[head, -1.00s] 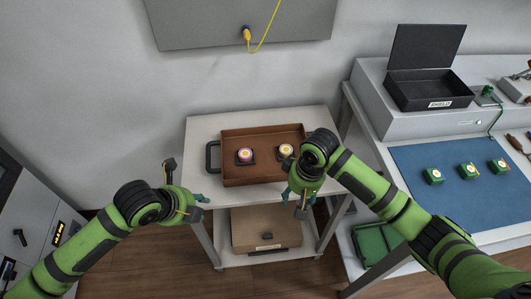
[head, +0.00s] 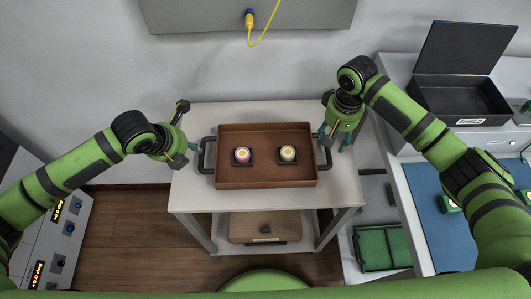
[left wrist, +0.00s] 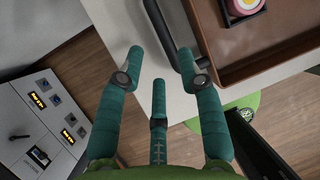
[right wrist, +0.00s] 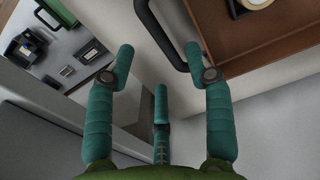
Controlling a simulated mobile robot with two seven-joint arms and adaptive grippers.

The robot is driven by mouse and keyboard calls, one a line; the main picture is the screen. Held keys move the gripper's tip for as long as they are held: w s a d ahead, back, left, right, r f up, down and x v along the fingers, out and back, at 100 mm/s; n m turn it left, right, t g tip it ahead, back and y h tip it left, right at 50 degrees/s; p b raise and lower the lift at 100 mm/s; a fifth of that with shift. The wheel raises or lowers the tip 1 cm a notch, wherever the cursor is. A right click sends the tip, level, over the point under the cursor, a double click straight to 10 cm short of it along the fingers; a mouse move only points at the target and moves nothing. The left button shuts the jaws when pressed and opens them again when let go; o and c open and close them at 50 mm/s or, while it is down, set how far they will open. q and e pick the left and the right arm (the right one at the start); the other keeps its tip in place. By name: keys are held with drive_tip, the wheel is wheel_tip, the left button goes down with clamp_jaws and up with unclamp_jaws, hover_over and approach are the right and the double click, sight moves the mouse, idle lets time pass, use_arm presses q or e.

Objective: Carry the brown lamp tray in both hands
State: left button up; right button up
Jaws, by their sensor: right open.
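The brown tray (head: 266,180) rests flat on a small white cart, with a dark handle at each end. Two lamps stand in it on dark square bases: a pink-rimmed one (head: 242,155) at left and a cream one (head: 289,154) at right. My left gripper (head: 195,148) is open and empty just left of the left handle (head: 203,156); the handle also shows ahead of its fingers in the left wrist view (left wrist: 162,28). My right gripper (head: 332,143) is open and empty beside the right handle (head: 327,156). In the right wrist view that handle (right wrist: 158,35) lies ahead of its fingers.
The white cart (head: 190,195) has a lower shelf holding a cardboard box (head: 264,228). At right is a bench with a blue mat (head: 432,205) and an open black box (head: 461,98). A green crate (head: 380,247) sits low there. A grey cabinet (head: 60,225) stands at left.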

sight(329, 150)
use_arm(q)
drive_tip(key=x, duration=0.7)
drive_tip(key=shift+w+d+f, duration=0.1)
drive_tip(key=shift+w, duration=0.05)
use_arm(e)
wheel_tip(329, 150, down, 7)
drive_tip(key=shift+w+d+f, duration=0.1)
use_arm(q)
drive_tip(key=c, duration=0.7)
use_arm(e)
drive_tip(key=c, duration=0.7)
use_arm(q)
clamp_jaws()
use_arm(e)
clamp_jaws()
